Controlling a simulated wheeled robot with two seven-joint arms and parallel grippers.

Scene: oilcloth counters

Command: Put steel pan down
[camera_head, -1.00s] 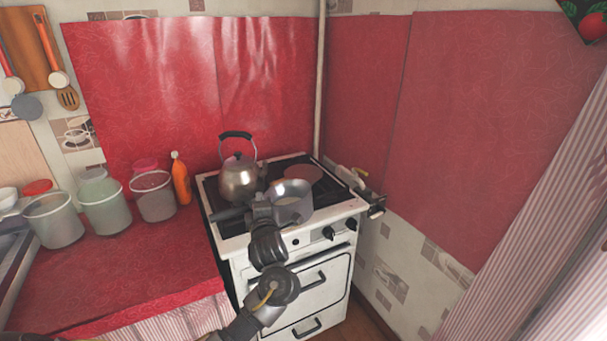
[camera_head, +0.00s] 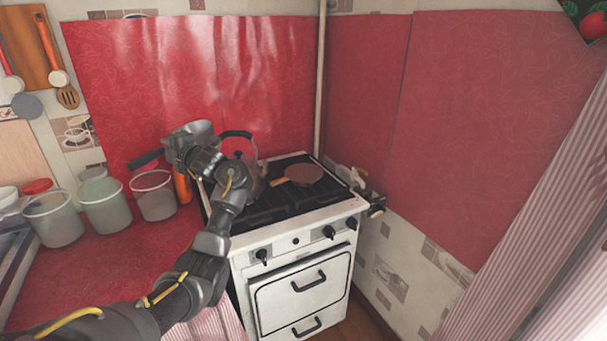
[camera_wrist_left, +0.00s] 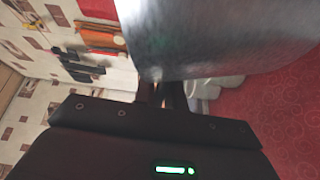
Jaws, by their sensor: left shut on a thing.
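The steel pan (camera_head: 194,130) is held up in front of the red back wall, left of the stove, with its dark handle (camera_head: 147,159) pointing left. My left gripper (camera_head: 181,148) is shut on the pan, above the bottle and jars. In the left wrist view the pan's steel side (camera_wrist_left: 220,35) fills the upper middle, close to the fingers (camera_wrist_left: 164,93). The exact grip point is hidden by the wrist. My right gripper is not in view.
The white stove (camera_head: 300,235) carries a kettle (camera_head: 250,178), partly hidden by my arm, and a brown pan (camera_head: 304,173). Jars (camera_head: 104,204) and an orange bottle (camera_head: 182,187) stand on the red counter (camera_head: 120,265). The counter's front is clear.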

